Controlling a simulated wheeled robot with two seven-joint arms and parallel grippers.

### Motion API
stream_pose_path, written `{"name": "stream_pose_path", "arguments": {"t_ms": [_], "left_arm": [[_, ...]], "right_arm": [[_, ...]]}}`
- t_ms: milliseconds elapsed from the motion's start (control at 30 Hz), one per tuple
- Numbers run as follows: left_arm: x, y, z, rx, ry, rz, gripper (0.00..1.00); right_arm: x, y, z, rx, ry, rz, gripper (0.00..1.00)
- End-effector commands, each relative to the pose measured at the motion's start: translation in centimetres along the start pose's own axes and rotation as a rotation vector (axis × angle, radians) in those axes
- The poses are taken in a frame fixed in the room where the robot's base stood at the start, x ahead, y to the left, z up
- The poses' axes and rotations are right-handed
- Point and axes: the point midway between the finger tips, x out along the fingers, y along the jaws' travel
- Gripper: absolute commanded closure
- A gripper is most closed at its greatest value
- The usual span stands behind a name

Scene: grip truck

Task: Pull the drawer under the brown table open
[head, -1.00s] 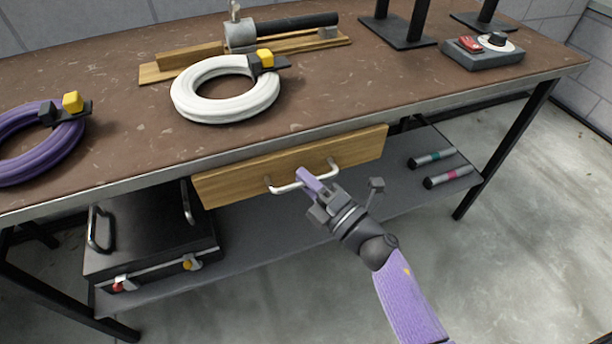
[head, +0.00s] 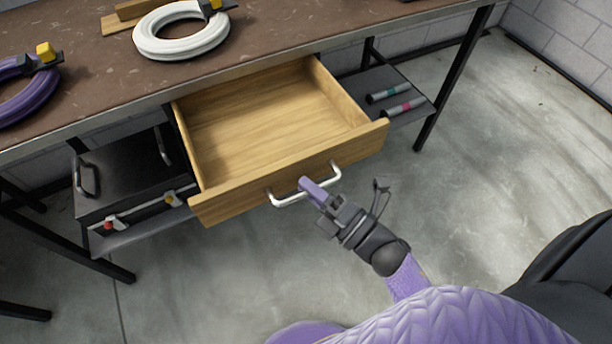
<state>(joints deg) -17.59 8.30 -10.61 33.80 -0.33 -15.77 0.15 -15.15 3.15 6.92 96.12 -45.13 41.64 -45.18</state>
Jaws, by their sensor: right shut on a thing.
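The wooden drawer (head: 270,118) under the brown table (head: 110,72) stands well out from the table edge, and its inside looks empty. Its front carries a silver bow handle (head: 290,199). My right gripper (head: 314,189) is shut on the handle near its middle, and the fingers hide part of the bar. My left gripper is not in view.
A white cable coil (head: 150,44) and a purple coil (head: 12,103) lie on the table. A black case (head: 125,185) stands on the lower shelf at the left. Two dark tubes (head: 390,92) lie on the shelf at the right. Open floor is in front.

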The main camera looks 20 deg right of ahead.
Motion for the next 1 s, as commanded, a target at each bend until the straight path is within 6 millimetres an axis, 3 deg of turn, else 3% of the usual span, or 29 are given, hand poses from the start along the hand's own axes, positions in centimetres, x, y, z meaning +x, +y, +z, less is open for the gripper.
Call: {"name": "stream_pose_path", "arguments": {"t_ms": [433,467,600,867,1000], "left_arm": [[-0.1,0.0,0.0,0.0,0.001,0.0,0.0],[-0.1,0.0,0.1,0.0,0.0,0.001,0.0],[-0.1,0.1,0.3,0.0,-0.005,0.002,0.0],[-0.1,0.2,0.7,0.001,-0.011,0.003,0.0],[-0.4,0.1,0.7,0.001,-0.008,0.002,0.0]], "right_arm": [[-0.2,0.0,-0.1,0.0,-0.001,-0.001,1.0],[-0.2,0.0,-0.1,0.0,-0.001,-0.001,0.77],[-0.2,0.0,-0.1,0.0,-0.001,-0.001,0.47],[-0.2,0.0,-0.1,0.0,0.0,0.0,0.47],[-2.2,0.1,-0.1,0.002,-0.001,-0.005,0.47]]}}
